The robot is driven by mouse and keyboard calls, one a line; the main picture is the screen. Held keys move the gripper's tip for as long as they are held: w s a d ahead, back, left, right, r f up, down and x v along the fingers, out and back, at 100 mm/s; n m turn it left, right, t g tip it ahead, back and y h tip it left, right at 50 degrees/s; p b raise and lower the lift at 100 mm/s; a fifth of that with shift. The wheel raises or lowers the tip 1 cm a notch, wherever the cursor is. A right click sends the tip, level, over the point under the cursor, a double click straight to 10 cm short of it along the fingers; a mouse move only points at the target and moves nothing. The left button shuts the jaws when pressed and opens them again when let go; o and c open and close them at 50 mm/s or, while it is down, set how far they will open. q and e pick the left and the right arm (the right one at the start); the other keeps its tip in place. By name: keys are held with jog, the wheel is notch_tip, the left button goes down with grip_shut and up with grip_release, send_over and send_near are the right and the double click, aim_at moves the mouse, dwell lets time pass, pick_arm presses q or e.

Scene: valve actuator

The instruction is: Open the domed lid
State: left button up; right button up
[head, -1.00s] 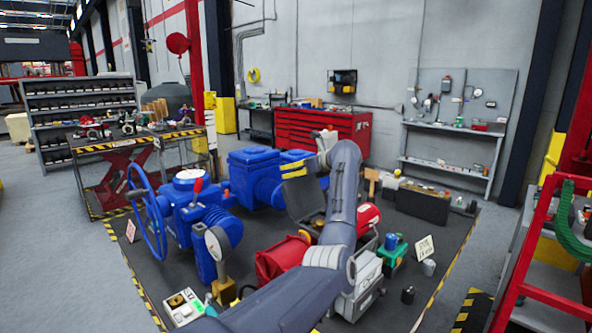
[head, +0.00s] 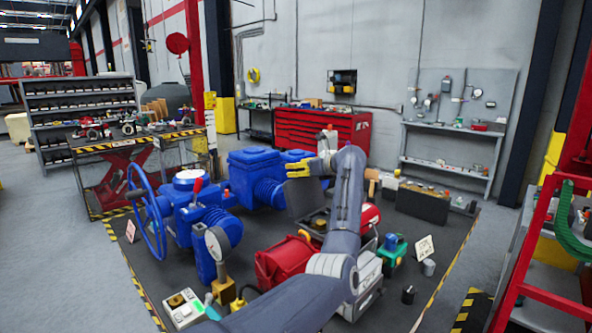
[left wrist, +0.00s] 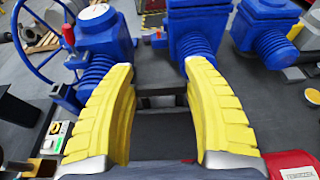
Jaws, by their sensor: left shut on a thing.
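A dark grey lid panel (head: 299,197) stands raised at the back of an open dark case (head: 317,222) in the head view. A brass-coloured part shows inside the case. My left gripper (head: 314,168) is at the lid's upper edge, with its yellow fingers pointing left. In the left wrist view my left gripper (left wrist: 165,90) has its fingers apart with the dark panel (left wrist: 162,128) between them, and it is shut on this panel. I cannot clearly see the panel's dome or the finger contact. My right gripper is out of view.
The blue valve actuator (head: 190,205) with its handwheel (head: 147,215) stands left of the case. A red cylinder (head: 368,215) sits right of my forearm.

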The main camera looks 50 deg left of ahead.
pick_arm(q)
jog(key=shift+d+r+y, duration=0.25)
jog(key=shift+d+y, duration=0.25)
jog(key=shift+d, duration=0.2)
jog(key=shift+d+r+y, duration=0.2)
jog(key=shift+d+y, duration=0.3)
jog(key=shift+d, duration=0.15)
jog(key=o, duration=1.6)
jog(key=d+r, duration=0.1)
jog(key=d, duration=1)
jog(key=shift+w+d+r, duration=0.15)
jog(key=shift+d+r, duration=0.2)
jog(key=shift+d, duration=0.05)
